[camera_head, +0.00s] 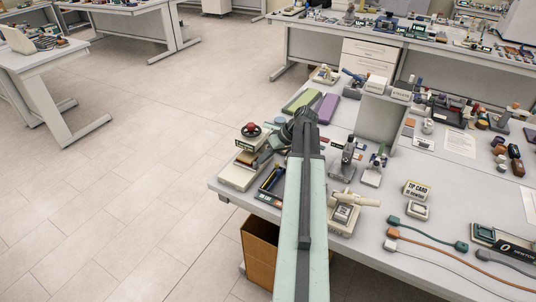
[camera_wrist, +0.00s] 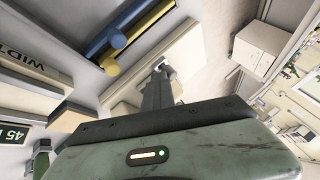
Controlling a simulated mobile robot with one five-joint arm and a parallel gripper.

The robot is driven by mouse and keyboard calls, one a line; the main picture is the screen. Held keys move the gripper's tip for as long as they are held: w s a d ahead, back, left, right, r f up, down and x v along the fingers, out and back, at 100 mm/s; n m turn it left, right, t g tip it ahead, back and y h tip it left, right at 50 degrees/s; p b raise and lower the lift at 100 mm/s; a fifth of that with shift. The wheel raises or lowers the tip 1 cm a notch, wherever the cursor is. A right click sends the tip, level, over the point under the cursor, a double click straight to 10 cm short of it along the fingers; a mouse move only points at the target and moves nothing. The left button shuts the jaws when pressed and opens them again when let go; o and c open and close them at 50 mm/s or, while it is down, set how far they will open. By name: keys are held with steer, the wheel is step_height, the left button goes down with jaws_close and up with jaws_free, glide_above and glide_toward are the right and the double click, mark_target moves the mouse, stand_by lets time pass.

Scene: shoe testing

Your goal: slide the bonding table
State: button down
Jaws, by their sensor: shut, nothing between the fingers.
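A cream device with a red knob (camera_head: 251,130) and a flat base (camera_head: 236,177) stands at the near left corner of the workbench. No readable label marks any part as the bonding table, so I cannot tell for sure which piece it is. My gripper (camera_wrist: 160,66) is shut and empty. In the wrist view its dark fingertips are in front of a pale, flat-sided piece (camera_wrist: 188,50); I cannot tell whether they touch. In the head view my arm reaches over the bench corner, and the fingertips are hard to make out near the device.
Blue and yellow rods (camera_wrist: 125,27) lie close by in the wrist view. A dark tray (camera_head: 270,183), a microscope-like tool (camera_head: 345,160) and green and purple blocks (camera_head: 327,108) crowd the bench (camera_head: 400,225). The floor to the left is clear.

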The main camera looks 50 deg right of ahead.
steer(key=a, duration=0.2)
steer(key=s+a, duration=0.1)
steer(key=a, duration=0.3)
steer(key=shift+s+a, duration=0.35)
steer(key=shift+a, duration=0.05)
steer(key=shift+d+f, duration=0.1)
steer(key=shift+d, duration=0.3)
steer(key=d, duration=0.3)
steer(key=shift+s+d, duration=0.15)
steer(key=p+v, duration=0.8)
steer(key=v, duration=0.2)
steer(key=shift+s+d, duration=0.2)
steer(key=shift+s, duration=0.05)
